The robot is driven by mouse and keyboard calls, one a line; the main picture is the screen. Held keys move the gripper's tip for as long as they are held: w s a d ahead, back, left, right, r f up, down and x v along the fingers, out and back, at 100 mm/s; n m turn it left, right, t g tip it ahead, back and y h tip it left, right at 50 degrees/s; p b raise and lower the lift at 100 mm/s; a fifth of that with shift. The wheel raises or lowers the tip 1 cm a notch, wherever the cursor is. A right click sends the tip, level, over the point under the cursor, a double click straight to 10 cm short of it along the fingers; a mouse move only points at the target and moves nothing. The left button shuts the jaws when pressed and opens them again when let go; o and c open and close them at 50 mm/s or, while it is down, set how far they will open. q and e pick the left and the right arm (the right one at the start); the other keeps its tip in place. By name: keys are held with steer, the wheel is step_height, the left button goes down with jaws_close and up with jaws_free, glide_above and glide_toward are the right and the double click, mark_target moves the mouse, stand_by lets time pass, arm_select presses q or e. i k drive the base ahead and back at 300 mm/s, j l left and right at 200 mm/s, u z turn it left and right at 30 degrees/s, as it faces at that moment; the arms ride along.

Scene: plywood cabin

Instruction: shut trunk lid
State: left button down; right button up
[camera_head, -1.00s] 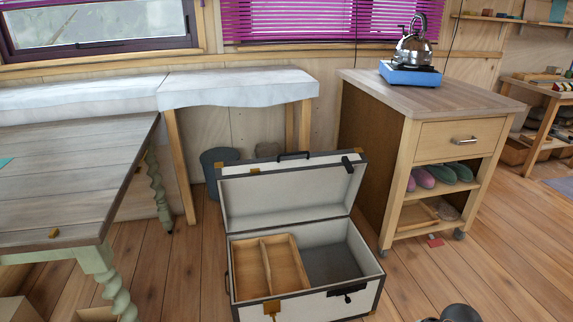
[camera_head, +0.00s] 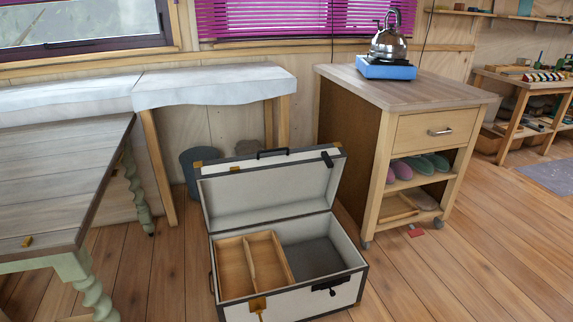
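A white trunk with dark edging (camera_head: 341,297) stands on the wooden floor at the lower middle, with its lid raised. The trunk lid (camera_head: 265,195) leans up at the back, its pale inner side facing me, with a dark handle on its top edge. Inside the trunk, a wooden divided tray (camera_head: 232,268) fills the left part, and the right part shows a bare grey bottom. A brass-coloured latch and a black latch are on the front. Neither of my grippers shows in the head view.
A wooden trolley (camera_head: 405,97) with a blue stove and kettle (camera_head: 388,42) stands behind right of the trunk. A grey table (camera_head: 60,190) with green turned legs is at left. A dark bucket (camera_head: 198,165) is behind the trunk. The floor at front right is clear.

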mark_target(269, 185)
steer(key=i+l, duration=0.55)
steer(key=i+l+u, duration=0.55)
steer(key=l, duration=0.15)
